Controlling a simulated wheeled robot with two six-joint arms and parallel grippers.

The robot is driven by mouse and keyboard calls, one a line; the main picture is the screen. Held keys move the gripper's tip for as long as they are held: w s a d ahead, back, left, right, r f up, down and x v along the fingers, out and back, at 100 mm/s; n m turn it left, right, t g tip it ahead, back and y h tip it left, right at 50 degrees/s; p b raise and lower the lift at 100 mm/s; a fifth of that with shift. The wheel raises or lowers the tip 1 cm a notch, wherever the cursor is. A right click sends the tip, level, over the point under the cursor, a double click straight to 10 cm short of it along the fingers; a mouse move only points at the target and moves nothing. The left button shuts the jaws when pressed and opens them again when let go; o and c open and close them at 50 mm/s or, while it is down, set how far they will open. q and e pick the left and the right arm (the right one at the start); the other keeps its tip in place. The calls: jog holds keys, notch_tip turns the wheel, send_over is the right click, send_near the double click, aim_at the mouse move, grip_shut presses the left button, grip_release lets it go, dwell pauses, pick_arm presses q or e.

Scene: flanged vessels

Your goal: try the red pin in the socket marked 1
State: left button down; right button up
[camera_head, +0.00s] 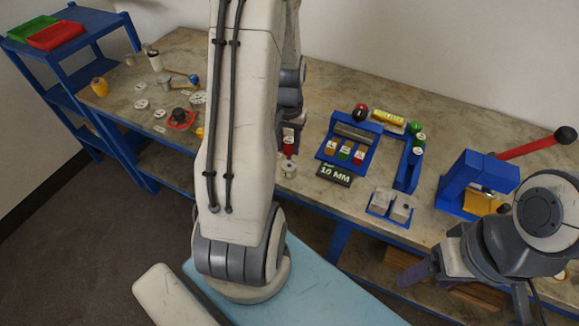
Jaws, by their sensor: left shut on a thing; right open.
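My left gripper (290,136) is at the middle of the bench, partly hidden behind my own arm. It is shut on a red pin (289,150), which points down. A short grey cylinder (288,170) with a pale top stands just below the pin. I cannot read a number on it, or tell whether the pin touches it. My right gripper (417,273) is open and empty at the bench's front edge, low on the right. No marking 1 is readable in this view.
A blue press (470,182) with a red lever is further right. Several small parts and pale discs lie left. A blue shelf (85,45) stands far left.

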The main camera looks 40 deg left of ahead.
pick_arm(q)
jog(key=shift+r+p, duration=1.9)
jog(key=shift+r, duration=0.45)
jog(key=shift+f, duration=0.1)
